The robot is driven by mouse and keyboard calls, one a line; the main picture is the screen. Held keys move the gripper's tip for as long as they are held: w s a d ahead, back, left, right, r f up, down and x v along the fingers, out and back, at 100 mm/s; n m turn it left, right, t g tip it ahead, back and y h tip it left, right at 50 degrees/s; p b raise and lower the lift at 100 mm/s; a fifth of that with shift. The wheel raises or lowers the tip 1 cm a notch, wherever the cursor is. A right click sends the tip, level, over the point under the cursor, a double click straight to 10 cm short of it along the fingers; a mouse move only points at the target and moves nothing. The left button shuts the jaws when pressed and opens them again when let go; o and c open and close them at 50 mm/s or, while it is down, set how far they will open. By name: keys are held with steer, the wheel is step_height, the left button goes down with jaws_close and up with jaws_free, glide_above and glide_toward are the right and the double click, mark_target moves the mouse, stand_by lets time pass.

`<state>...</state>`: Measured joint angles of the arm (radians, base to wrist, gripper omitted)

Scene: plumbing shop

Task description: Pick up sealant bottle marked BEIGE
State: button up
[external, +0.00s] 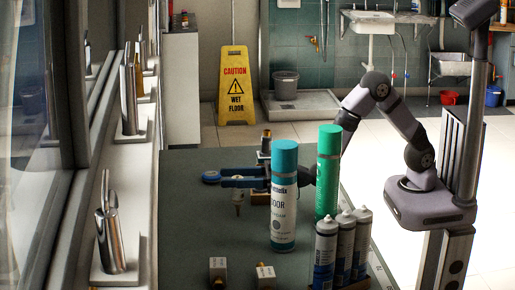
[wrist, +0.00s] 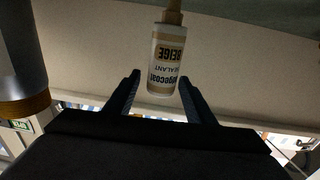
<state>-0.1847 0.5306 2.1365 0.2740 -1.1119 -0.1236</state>
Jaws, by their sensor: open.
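The sealant bottle marked BEIGE (wrist: 164,62) shows in the wrist view, upside down in the picture, with a white body, tan bands and a tan nozzle at the top edge. My gripper (wrist: 159,77) is open, with dark fingers on either side of the lower part of the bottle in the picture. I see gaps beside the bottle, so the fingers do not appear to press on it. In the external view, my arm reaches left behind the tall spray cans, which hide much of its end.
A teal-capped white can (external: 284,205) and a green can (external: 327,172) stand in front of my arm's end. Several grey-capped cartridges (external: 344,250) stand at the front right. The bench (external: 190,230) is clear at left.

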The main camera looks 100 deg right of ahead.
steer(key=shift+w, duration=1.2)
steer(key=c, duration=1.2)
